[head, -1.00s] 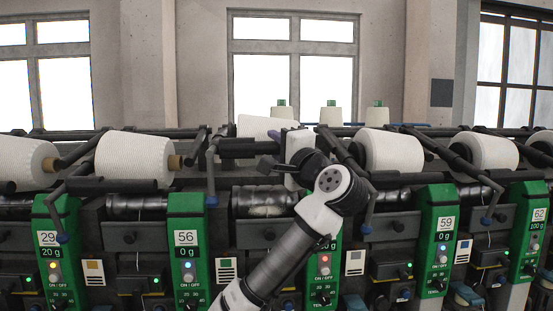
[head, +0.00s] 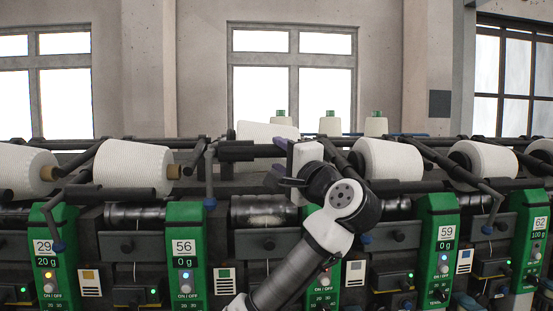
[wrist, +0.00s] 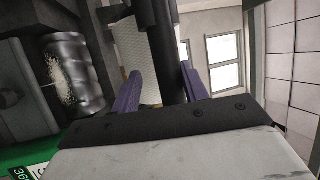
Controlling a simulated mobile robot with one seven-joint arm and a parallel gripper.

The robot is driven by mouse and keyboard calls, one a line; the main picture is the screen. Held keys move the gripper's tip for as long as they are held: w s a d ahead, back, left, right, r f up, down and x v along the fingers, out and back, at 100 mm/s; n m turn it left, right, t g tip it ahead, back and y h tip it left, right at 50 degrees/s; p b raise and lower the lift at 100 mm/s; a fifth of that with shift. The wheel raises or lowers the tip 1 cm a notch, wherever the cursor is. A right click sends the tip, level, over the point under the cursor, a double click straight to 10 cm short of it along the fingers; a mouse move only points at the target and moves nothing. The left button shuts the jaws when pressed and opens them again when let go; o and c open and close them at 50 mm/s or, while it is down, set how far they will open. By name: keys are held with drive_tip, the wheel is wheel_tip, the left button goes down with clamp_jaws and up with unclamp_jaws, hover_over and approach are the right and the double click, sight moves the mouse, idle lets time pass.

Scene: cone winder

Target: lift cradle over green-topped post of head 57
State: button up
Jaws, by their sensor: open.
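My gripper (head: 278,157) is open at the cradle of the head between 56 and 59. That cradle (head: 238,151) is a dark bar in front of a white cone (head: 268,131). In the wrist view, the dark cradle bar (wrist: 166,45) runs between my two purple fingers (wrist: 160,88); I cannot tell whether either touches it. The cone (wrist: 130,45) is behind it. The green post (head: 312,211) of this head is mostly hidden by my arm, and its number cannot be read in the head view.
Green post 56 (head: 186,250) stands to the left and green post 59 (head: 440,250) to the right. Neighbouring cones (head: 132,165) and (head: 388,160) sit beside their dark cradle arms. A dark shiny drum (head: 263,210) lies below the cradle.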

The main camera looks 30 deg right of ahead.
drive_tip(key=b+v, duration=0.3)
drive_tip(key=v, duration=0.8)
drive_tip(key=shift+s+b, duration=0.15)
drive_tip(key=shift+b, duration=0.15)
idle(0.7)
